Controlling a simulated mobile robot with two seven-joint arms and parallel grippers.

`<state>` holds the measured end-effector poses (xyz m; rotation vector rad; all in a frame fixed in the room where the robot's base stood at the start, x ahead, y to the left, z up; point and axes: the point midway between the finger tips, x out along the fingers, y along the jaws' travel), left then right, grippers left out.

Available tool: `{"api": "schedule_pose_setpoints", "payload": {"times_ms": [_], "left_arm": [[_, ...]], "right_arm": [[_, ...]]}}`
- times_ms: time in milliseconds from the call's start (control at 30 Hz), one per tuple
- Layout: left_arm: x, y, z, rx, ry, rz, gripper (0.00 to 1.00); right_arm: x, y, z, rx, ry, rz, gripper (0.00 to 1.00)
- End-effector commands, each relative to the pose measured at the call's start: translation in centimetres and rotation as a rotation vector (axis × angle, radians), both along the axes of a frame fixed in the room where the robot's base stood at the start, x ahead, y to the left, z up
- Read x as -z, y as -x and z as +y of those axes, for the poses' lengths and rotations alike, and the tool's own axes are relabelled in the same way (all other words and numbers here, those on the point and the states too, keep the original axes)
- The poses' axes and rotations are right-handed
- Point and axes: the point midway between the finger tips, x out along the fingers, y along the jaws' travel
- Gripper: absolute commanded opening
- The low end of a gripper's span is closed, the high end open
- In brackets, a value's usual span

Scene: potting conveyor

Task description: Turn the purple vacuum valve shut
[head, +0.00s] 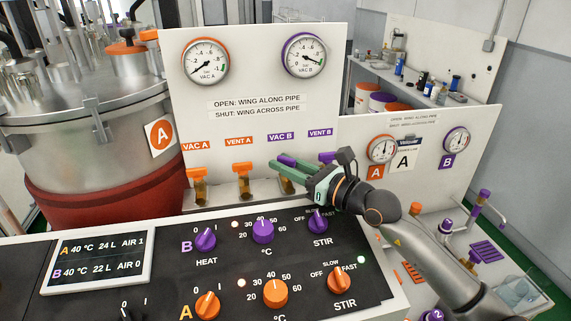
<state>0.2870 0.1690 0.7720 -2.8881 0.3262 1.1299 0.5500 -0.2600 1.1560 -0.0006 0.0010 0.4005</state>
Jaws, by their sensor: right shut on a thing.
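The purple vacuum valve's wing (287,159) shows below the VAC B label (280,136) on the white panel. My right gripper (283,172) reaches in from the right, its green fingers closed on this wing. The fingers hide much of the wing and the valve body, so I cannot tell its exact angle to the pipe. The purple VENT B valve (327,157) stands just behind the gripper's body, partly hidden. The purple-rimmed VAC B gauge (304,56) is above, its needle pointing right. My left gripper is not in view.
Orange VAC A (196,173) and VENT A (242,168) valves stand left of the gripper. A black control panel (180,270) with purple and orange knobs lies in front. A steel tank (80,120) is at left. A smaller gauge panel (465,125) is at right.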

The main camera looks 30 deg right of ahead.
Motion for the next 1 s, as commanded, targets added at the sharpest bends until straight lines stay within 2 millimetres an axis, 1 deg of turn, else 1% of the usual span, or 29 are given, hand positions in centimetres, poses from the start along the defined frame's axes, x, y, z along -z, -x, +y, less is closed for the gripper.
{"api": "schedule_pose_setpoints", "payload": {"times_ms": [100, 133, 400, 433, 667, 767, 867, 1000], "left_arm": [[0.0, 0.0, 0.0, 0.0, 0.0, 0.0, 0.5], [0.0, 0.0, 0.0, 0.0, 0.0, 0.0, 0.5], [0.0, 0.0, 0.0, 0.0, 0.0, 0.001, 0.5], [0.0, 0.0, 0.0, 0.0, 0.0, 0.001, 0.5], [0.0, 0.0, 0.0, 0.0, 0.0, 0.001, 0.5], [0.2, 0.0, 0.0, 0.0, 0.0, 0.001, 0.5], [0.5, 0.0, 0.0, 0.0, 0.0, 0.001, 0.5], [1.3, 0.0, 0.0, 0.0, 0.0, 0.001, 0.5]], "right_arm": [[-0.1, -0.1, -0.3, 0.006, 0.003, -0.002, 0.0], [-0.1, -0.1, -0.3, 0.006, 0.003, -0.002, 0.29], [-0.1, 0.0, -0.2, 0.003, 0.001, -0.002, 0.6], [-0.1, 0.0, -0.1, 0.003, 0.001, -0.002, 0.61], [0.0, 0.0, -0.1, 0.002, 0.001, -0.001, 0.61], [0.1, 0.3, -0.3, 0.002, 0.0, 0.0, 0.61], [0.2, 1.2, -0.6, 0.002, -0.001, 0.001, 0.61], [0.4, 3.2, -1.5, 0.002, 0.002, 0.001, 0.61]]}}
